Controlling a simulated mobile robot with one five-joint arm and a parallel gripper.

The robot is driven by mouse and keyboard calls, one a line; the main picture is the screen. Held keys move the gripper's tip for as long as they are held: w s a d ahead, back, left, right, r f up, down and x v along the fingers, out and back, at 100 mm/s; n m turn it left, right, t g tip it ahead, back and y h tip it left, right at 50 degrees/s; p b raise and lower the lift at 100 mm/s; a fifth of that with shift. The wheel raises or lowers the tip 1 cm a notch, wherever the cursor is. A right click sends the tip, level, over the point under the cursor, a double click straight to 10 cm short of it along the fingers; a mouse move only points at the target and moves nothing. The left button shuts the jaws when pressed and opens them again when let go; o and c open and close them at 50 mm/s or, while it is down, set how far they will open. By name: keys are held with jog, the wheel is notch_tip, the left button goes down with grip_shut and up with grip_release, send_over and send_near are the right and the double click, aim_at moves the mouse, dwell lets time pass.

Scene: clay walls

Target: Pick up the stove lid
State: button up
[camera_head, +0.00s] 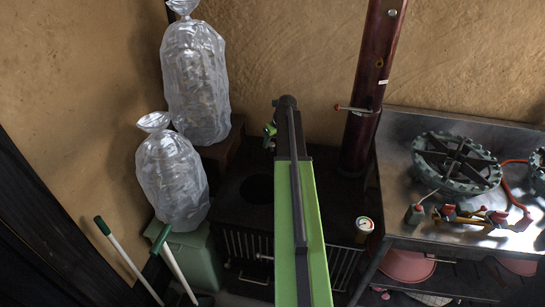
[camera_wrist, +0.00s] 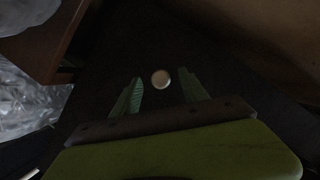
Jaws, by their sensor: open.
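The dark stove (camera_head: 228,195) stands against the clay wall, with a round black opening (camera_head: 257,189) in its top. My gripper (camera_wrist: 162,84) is open, with its two green fingers apart over a dark surface.
Two filled clear plastic bags (camera_head: 194,80) (camera_head: 172,180) stand at the left. A dark red stovepipe (camera_head: 372,80) with a handle rises behind the stove. A metal table (camera_head: 400,130) with a gas burner (camera_head: 456,160) is at the right. Handles (camera_head: 125,255) lean at the lower left.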

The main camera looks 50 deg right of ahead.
aim_at(272, 148)
jog(key=b+x, duration=0.1)
jog(key=x, duration=0.1)
jog(key=shift+w+f, duration=0.1)
jog(key=shift+f, duration=0.2)
jog(key=shift+r, duration=0.2)
grip_shut()
dwell(0.9)
